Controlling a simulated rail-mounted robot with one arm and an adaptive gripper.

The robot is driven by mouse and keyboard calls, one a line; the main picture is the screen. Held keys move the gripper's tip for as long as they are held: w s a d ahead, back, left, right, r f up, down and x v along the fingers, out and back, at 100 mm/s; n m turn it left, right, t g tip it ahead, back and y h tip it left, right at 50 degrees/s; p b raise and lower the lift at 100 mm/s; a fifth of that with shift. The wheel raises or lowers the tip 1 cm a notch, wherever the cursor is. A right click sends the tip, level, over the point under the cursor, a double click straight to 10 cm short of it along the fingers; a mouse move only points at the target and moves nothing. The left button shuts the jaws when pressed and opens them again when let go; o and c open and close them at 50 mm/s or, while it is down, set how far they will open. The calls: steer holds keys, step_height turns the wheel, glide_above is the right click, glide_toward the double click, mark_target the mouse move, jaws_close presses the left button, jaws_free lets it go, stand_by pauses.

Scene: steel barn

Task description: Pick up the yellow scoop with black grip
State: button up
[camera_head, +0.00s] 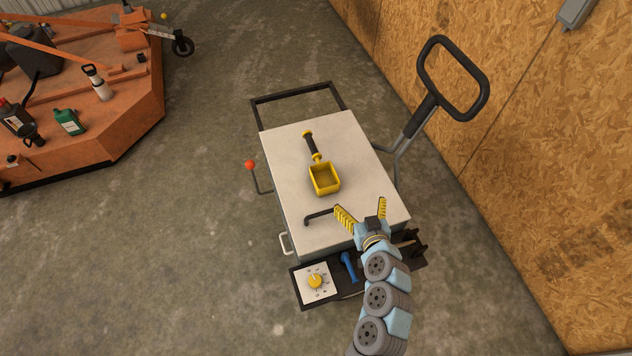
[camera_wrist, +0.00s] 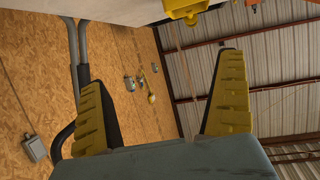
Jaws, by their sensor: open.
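The yellow scoop with black grip (camera_head: 323,177) lies on the pale top of a cart (camera_head: 285,155). Its square yellow bowl faces the near side and its black grip points to the far side. In the wrist view, part of the yellow scoop (camera_wrist: 186,8) shows at the top edge; its grip is out of frame. My gripper (camera_head: 364,207) is open and empty, near the cart's front right corner, to the right of and nearer than the scoop. Both yellow-padded fingers (camera_wrist: 165,105) show apart in the wrist view, with nothing between them.
A dark bent handle (camera_head: 320,216) is at the cart top's near edge. A black loop handle (camera_head: 478,100) rises on the right, beside the wood-panel wall (camera_head: 560,150). A red-knobbed lever (camera_head: 250,164) is on the left. A dial panel (camera_head: 315,282) sits in front. Open floor lies left.

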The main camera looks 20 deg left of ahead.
steer(key=s+a+f+n+g+y+b, duration=0.1)
steer(key=s+a+f+n+g, duration=0.1)
steer(key=a, duration=0.1)
steer(key=b, duration=0.2)
glide_toward(320, 167)
steer(key=shift+f+b+x, duration=0.2)
steer(key=shift+x, duration=0.8)
steer(key=shift+f+b+x, duration=0.2)
steer(key=shift+x, duration=0.75)
steer(key=shift+w+a+f, duration=0.25)
steer(key=shift+w+f, duration=0.1)
steer(key=c, duration=1.1)
